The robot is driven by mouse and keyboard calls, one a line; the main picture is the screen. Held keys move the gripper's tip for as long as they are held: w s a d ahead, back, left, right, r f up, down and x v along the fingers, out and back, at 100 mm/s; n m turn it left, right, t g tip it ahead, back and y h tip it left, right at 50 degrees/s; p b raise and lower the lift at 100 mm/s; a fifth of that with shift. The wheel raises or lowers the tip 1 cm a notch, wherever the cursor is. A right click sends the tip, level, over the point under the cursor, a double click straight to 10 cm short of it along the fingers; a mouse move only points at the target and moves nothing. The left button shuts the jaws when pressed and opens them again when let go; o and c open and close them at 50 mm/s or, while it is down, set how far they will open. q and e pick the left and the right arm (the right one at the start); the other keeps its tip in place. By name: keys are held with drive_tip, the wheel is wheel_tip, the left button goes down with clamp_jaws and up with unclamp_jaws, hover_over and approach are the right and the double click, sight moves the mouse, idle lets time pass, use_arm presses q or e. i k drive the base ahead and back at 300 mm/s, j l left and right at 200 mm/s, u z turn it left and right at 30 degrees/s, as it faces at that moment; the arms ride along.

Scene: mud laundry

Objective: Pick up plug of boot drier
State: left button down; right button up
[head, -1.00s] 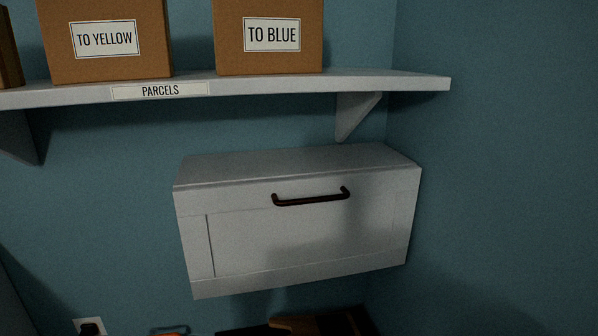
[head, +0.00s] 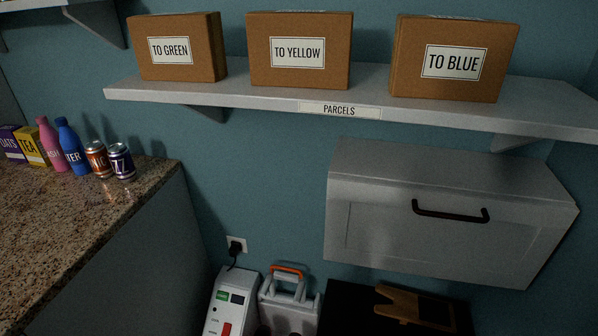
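A black plug (head: 235,246) sits in a white wall outlet low on the blue wall in the head view. A dark cord runs down from it to a white device (head: 231,301) with a green label, a small dark panel and a red switch. This device may be the boot drier, but its lower part is cut off by the picture's bottom edge. Neither of my grippers is in view.
A granite counter (head: 90,230) with boxes, bottles and cans stands at left. A grey case with an orange handle (head: 288,268) is right of the white device. A wall cabinet (head: 440,215) hangs at right, below a shelf (head: 260,98) with parcels. A wooden object (head: 415,306) lies on a dark surface.

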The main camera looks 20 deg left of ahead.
sight(235, 247)
drive_tip(key=u, duration=1.3)
